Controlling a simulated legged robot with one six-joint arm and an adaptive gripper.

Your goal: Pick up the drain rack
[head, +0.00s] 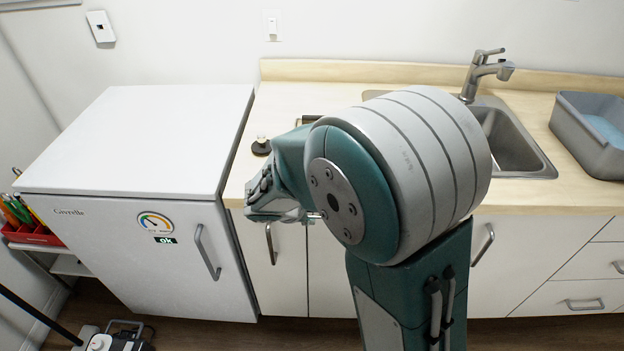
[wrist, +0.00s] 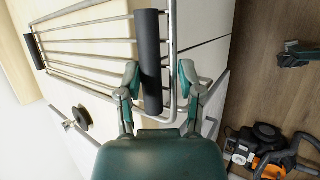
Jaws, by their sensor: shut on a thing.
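The drain rack (wrist: 150,45) is a metal wire rack with parallel bars and black grips at its ends. It fills the upper left of the wrist view, beside the pale counter. My gripper (wrist: 158,78) has one finger on each side of the near black grip and is shut on that end of the rack. In the head view my gripper (head: 275,205) is at the counter's front edge. My arm hides nearly all of the rack there; only a small dark corner (head: 306,119) shows behind it.
A white fridge (head: 150,140) stands left of the counter (head: 290,95). A small black-based knob (head: 261,146) sits on the counter near my gripper. The sink (head: 515,150) with its faucet (head: 482,72) and a grey tub (head: 590,140) are to the right.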

